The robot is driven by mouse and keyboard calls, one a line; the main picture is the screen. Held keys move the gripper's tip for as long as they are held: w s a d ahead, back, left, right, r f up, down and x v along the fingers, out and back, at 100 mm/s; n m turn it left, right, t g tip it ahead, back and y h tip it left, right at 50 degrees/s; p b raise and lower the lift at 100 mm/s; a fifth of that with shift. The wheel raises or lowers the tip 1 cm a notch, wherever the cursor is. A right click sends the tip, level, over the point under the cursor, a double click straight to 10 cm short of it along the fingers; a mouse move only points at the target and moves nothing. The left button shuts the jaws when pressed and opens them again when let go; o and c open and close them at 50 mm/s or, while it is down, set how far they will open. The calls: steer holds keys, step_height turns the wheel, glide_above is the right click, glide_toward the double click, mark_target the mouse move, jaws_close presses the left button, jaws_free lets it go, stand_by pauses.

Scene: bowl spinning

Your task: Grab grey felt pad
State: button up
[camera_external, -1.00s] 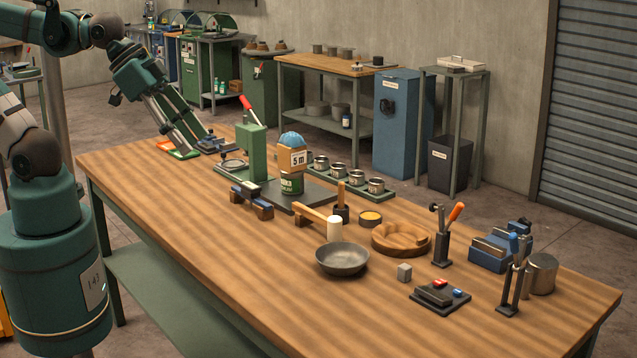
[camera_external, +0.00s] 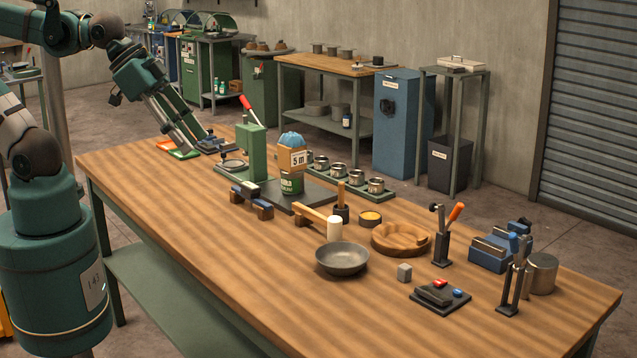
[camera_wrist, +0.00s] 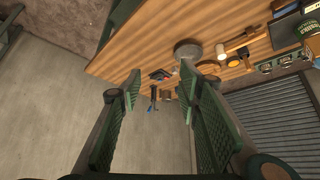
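I cannot pick out a grey felt pad with certainty. A dark flat base (camera_external: 432,301) with red and blue parts lies just in front of the block. My gripper (camera_external: 188,142) is at the far left end of the table, well away from both, over an orange and green item. In the wrist view my gripper (camera_wrist: 158,85) has its two fingers wide apart with nothing between them held. The bowl (camera_wrist: 187,48) appears beyond the fingertips there.
A mallet (camera_external: 334,230), a wooden dish (camera_external: 402,238), a stand with an orange handle (camera_external: 443,240) and a blue vise (camera_external: 490,252) crowd the right half. The front left table is clear.

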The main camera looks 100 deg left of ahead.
steer(key=shift+w, duration=0.1)
steer(key=m+g+b, duration=0.4)
steer(key=m+g, duration=0.3)
steer(key=m, duration=0.2)
glide_above(404, 266)
steer(key=f, duration=2.6)
steer(key=shift+s+f, duration=0.2)
steer(key=shift+f, duration=0.1)
steer(key=shift+w+f, duration=0.25)
steer(key=shift+f, duration=0.3)
steer(key=shift+f, duration=0.1)
